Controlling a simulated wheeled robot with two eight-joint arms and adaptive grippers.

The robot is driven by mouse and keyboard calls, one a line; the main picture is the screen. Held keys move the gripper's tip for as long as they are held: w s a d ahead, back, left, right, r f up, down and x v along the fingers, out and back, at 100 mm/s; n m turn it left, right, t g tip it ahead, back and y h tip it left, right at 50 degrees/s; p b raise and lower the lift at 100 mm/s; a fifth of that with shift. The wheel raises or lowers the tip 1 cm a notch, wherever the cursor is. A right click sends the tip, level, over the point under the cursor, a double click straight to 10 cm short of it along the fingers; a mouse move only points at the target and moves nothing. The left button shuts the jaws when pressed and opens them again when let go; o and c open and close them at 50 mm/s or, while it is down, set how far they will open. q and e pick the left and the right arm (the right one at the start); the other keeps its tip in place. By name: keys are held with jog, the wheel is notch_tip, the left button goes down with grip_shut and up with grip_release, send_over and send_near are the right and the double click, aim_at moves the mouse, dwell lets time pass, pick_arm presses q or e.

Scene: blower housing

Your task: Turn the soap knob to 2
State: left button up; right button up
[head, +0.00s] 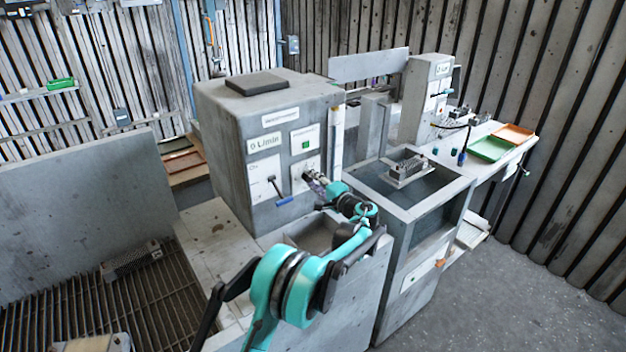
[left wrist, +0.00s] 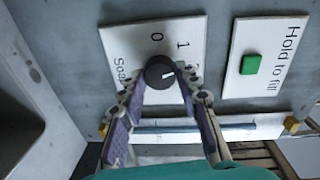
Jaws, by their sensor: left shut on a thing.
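The soap knob (left wrist: 158,72) is a round black knob on a white plate (left wrist: 140,42) marked "Soap", "0" and "1". Its pale pointer line points to the right in the left wrist view, past the "1"; the label on that side is hidden by a finger. My left gripper (left wrist: 160,82) is shut on the knob, with purple-padded fingers on either side of it. In the head view the left gripper (head: 312,181) reaches the front of the grey machine (head: 250,150) and largely covers the knob. My right gripper is not in view.
A green "Hold to fill" button (left wrist: 250,65) sits beside the knob plate. A blue-handled lever (head: 283,200) and a "0 L/min" display (head: 264,143) are on the same machine face. A water tank (head: 410,205) with a metal part (head: 406,168) stands to the right.

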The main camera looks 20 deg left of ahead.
pick_arm(q)
jog(key=shift+m, duration=1.6)
jog(key=o, duration=1.2)
jog(key=shift+c, duration=0.2)
jog(key=shift+d, duration=0.1)
jog(key=v, duration=1.2)
jog(key=shift+w+r, duration=0.1)
